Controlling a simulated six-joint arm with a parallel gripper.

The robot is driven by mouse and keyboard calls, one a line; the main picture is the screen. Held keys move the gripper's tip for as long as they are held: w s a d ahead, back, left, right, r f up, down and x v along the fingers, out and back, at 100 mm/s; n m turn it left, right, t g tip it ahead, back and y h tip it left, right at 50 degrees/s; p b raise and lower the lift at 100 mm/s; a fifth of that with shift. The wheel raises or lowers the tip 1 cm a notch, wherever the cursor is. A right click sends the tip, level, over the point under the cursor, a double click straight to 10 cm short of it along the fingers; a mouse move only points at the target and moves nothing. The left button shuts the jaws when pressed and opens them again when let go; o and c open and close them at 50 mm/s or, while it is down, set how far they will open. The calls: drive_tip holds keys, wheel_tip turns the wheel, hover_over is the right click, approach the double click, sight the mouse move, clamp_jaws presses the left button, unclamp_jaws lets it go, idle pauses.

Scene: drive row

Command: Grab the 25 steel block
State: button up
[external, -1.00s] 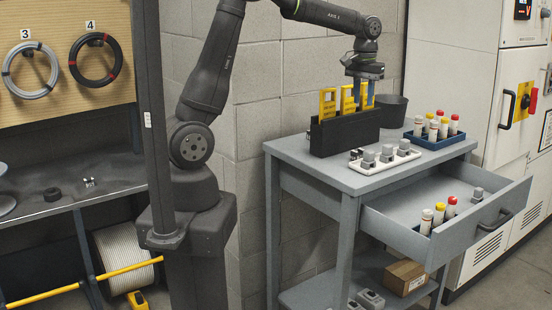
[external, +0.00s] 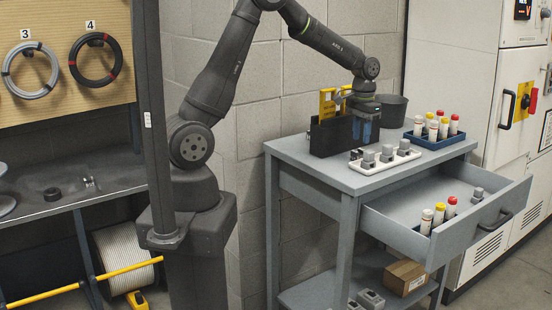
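Several grey steel blocks stand in a white tray (external: 377,168) on top of the cart, among them a left block (external: 369,159), a middle block (external: 387,153) and a right block (external: 404,146). Another grey block (external: 477,194) sits in the open drawer. I cannot read any size marks, so I cannot tell which is the 25 block. My gripper (external: 367,138) points down with blue fingers, just above and behind the tray blocks, in front of the black holder. It appears apart from the blocks. Its opening is not clear from this angle.
The black holder (external: 328,139) with yellow cards (external: 327,104) stands close left of my gripper. A dark bin (external: 392,111) and a blue tray (external: 433,144) of capped tubes stand to the right. The open drawer (external: 413,197) juts forward, holding more tubes (external: 439,214).

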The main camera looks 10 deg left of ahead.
sight(359, 150)
drive_tip(key=f, duration=0.5)
drive_tip(key=shift+a+f, duration=0.2)
drive_tip(key=shift+f, duration=0.15)
clamp_jaws()
